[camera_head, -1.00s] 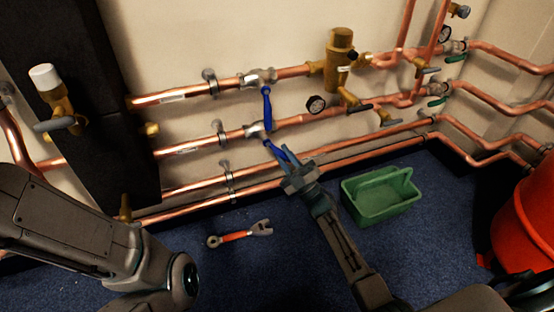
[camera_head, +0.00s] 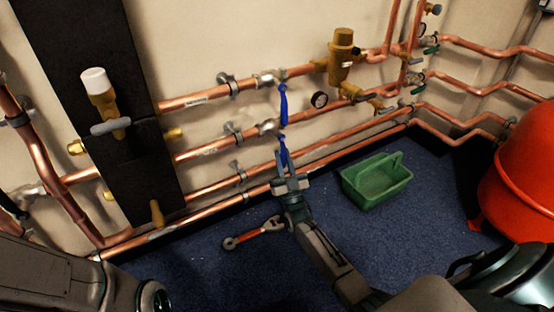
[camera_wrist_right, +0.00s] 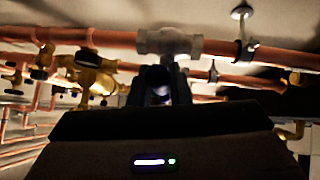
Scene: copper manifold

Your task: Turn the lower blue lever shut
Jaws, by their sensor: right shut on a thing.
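The lower blue lever (camera_head: 283,153) hangs down from its valve (camera_head: 268,127) on the second copper pipe, steeply across the pipe's line. My right gripper (camera_head: 287,172) is shut on its lower end, which the fingers partly hide. In the right wrist view the grey valve body (camera_wrist_right: 168,43) stands just beyond my fingers (camera_wrist_right: 158,85), and a dim bluish lever end shows between them. The upper blue lever (camera_head: 283,104) hangs down from the valve above, apart from my gripper. Part of my left arm shows at the bottom left, but its gripper is out of view.
An orange-handled wrench (camera_head: 255,233) lies on the blue floor left of my right forearm.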

